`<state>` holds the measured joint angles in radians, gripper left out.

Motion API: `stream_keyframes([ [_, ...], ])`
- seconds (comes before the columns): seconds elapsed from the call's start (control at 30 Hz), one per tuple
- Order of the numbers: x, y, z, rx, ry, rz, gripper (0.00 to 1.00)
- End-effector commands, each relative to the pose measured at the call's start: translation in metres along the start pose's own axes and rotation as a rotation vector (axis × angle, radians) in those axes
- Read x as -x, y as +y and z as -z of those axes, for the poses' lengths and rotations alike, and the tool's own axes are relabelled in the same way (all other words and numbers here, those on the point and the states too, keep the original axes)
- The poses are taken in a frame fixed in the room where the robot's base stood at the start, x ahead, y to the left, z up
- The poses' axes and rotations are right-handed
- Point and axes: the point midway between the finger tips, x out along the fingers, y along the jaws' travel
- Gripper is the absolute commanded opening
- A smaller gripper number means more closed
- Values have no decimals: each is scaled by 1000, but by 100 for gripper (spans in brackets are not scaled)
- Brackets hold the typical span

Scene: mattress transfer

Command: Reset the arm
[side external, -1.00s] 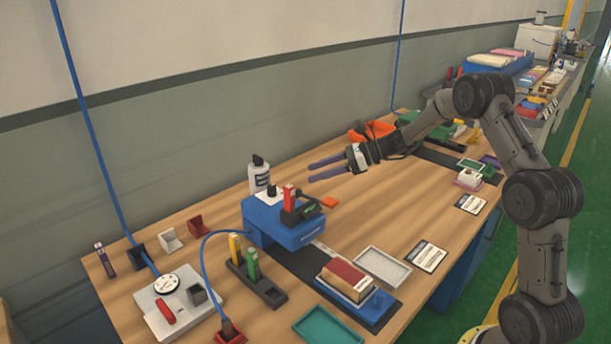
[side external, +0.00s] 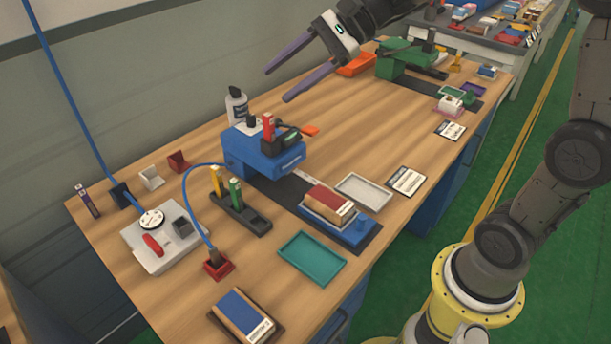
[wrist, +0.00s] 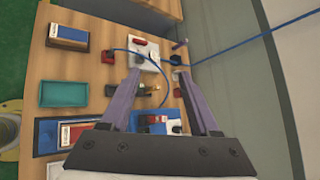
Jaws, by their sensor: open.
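My gripper (side external: 277,85) has two long purple fingers, spread apart with nothing between them. In the side external view it hangs in the air at the top middle, above the back of the wooden table (side external: 165,285). It points left, and my wrist is partly cut off by the top edge. In the wrist view the gripper (wrist: 160,74) shows its fingers apart over the bench, with no object held.
A blue machine (side external: 262,155) and a white bottle (side external: 237,108) stand below my gripper. A green machine (side external: 400,62) stands farther back. Trays, blocks and a white device (side external: 160,245) lie in front. A blue cable (side external: 70,110) hangs at left. The table's middle is mostly clear.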

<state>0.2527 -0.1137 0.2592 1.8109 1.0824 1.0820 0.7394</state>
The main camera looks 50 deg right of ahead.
Motion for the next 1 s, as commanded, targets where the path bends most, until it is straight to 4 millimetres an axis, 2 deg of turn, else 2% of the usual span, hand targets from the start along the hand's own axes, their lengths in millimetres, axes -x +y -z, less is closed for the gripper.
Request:
stream_keyframes([
  [0.03, 9, 24, -21, 118, 33, -33, 62],
  [0.1, 21, 56, -37, 281, 88, -81, 62],
  [0.23, 46, 118, -48, 607, 199, -180, 62],
  [0.37, 74, 178, -35, 964, 331, -299, 62],
  [0.4, 83, 194, -26, 1075, 373, -344, 62],
  [0.5, 100, 222, 0, 1300, 462, -464, 62],
  [0.6, 110, 237, 26, 1450, 512, -595, 62],
  [0.7, 115, 240, 41, 1557, 526, -688, 62],
  [1.0, 116, 237, 41, 1605, 520, -703, 62],
])
